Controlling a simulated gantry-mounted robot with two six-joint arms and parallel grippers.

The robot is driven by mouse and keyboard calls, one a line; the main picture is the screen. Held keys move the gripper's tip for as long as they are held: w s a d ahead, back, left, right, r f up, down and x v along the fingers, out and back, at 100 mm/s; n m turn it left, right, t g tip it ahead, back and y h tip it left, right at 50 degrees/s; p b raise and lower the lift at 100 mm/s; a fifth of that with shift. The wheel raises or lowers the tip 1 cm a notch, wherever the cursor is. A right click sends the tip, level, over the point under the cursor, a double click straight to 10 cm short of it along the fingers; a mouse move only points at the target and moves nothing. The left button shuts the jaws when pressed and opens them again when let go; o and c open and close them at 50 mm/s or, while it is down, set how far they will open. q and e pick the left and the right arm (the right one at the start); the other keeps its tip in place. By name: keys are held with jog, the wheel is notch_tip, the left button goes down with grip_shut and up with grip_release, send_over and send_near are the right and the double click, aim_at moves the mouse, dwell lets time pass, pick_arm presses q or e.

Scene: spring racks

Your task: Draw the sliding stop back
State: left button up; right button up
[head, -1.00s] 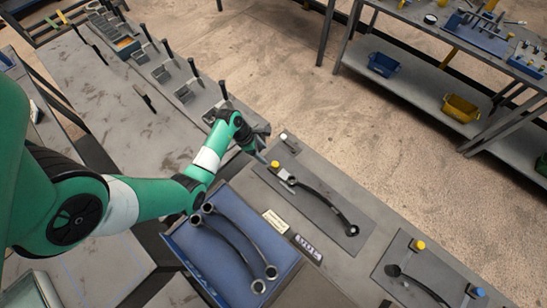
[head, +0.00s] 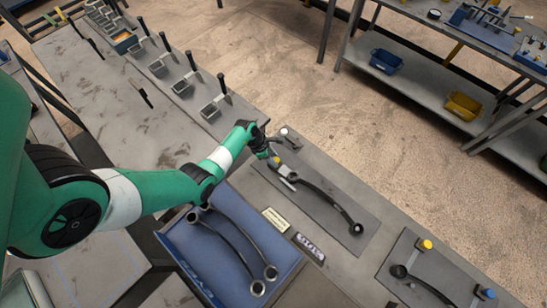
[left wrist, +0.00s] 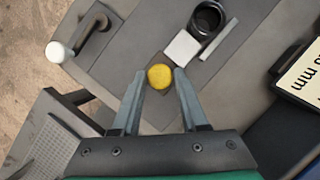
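The near fixture plate (head: 325,213) carries a dark curved spring arm (head: 325,195) with an eye at each end. By its upper end is a yellow knob (head: 277,160) next to a pale block (head: 285,171). I cannot tell for sure which part is the sliding stop. My left gripper (head: 271,154) is at the yellow knob. In the left wrist view the fingers (left wrist: 159,82) are open, with the yellow knob (left wrist: 159,76) between or just beyond their tips; contact is not clear. The pale block (left wrist: 183,48) sits beside the dark eye (left wrist: 208,17). My right gripper is not visible.
A lever with a white knob (left wrist: 58,52) stands close to the left fingers; it shows in the head view (head: 284,131). A second fixture plate (head: 455,278) is at lower right.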

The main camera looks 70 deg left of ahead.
pick_arm(q)
grip_shut()
dwell(1.1)
